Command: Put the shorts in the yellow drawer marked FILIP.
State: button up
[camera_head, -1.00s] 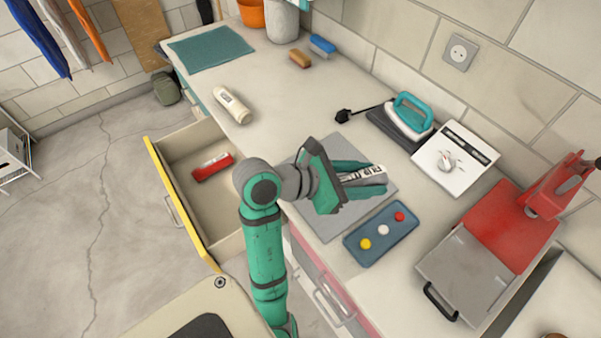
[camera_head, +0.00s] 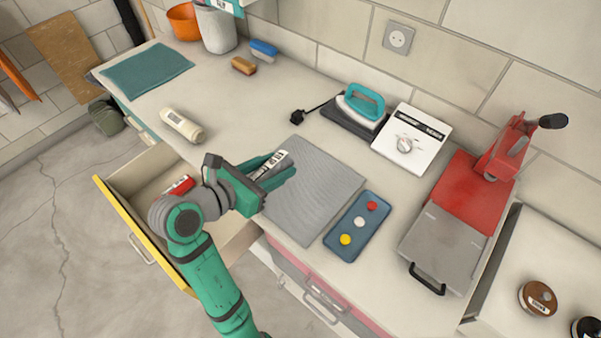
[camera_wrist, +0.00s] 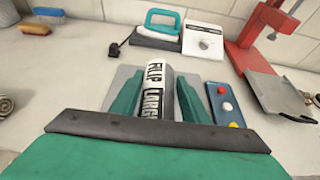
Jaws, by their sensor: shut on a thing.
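My gripper (camera_head: 281,166) is shut on a rolled grey bundle with a white label, which I take to be the shorts (camera_head: 268,160). In the wrist view the shorts (camera_wrist: 155,88) lie between the green fingers, and the label reads FILIP LARGE. The gripper is above the left part of the grey mat, to the right of the open drawer. The yellow-fronted drawer (camera_head: 143,232) stands pulled out below the counter. A red item (camera_head: 180,184) lies inside it. My arm hides part of the drawer, and no name on its front is readable.
The counter holds a cream roll or bottle (camera_head: 181,126), an iron (camera_head: 360,105), a white dial box (camera_head: 411,140), a blue button tray (camera_head: 358,227) and a red press (camera_head: 455,215). The grey mat (camera_head: 315,190) is bare. A pink-fronted drawer (camera_head: 310,288) is below.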

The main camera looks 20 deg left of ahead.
aim_at(305, 177)
jog(key=w+d+f, duration=0.1)
jog(key=w+f, duration=0.1)
jog(key=w+d+f, duration=0.1)
jog(key=w+f, duration=0.1)
jog(key=w, duration=0.1)
jog(key=w+d+f, duration=0.1)
jog(key=w+f, duration=0.1)
jog(key=shift+w+d+f, duration=0.25)
jog(key=shift+w+d, duration=0.15)
jog(key=shift+w+d+f, duration=0.2)
jog(key=shift+w+f, duration=0.3)
jog(key=shift+f, duration=0.1)
jog(key=f, duration=0.3)
jog(key=shift+w, duration=0.35)
jog(key=shift+s+d+f, duration=0.1)
jog(key=shift+d+f, duration=0.1)
jog(key=shift+f, duration=0.1)
jog(key=shift+s+a, duration=0.1)
jog(key=shift+f, duration=0.1)
jog(key=o, duration=1.1)
jog(key=shift+o, duration=0.2)
